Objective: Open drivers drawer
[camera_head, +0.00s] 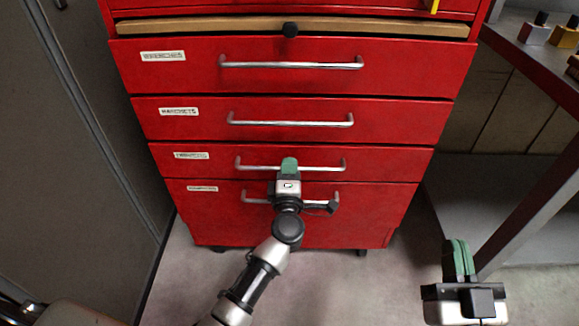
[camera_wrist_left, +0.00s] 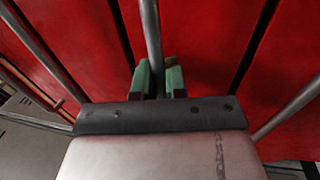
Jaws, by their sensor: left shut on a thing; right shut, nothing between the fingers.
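A red tool cabinet (camera_head: 300,80) has several drawers with silver bar handles and small white labels. The top two visible labels read like wrenches and ratchets; the lower labels are too blurred to read. My left gripper (camera_head: 289,166) is shut on the handle (camera_head: 325,167) of the third full drawer down (camera_head: 390,161). In the left wrist view, that handle (camera_wrist_left: 152,40) runs between the green fingers (camera_wrist_left: 159,79). The drawer front looks about flush with its neighbours. My right gripper (camera_head: 459,260) is shut and empty, low at the right, apart from the cabinet.
The lowest drawer's handle (camera_head: 258,199) is just below my left gripper. A grey locker (camera_head: 70,150) stands at left and a metal bench (camera_head: 540,170) at right. Floor is clear in front.

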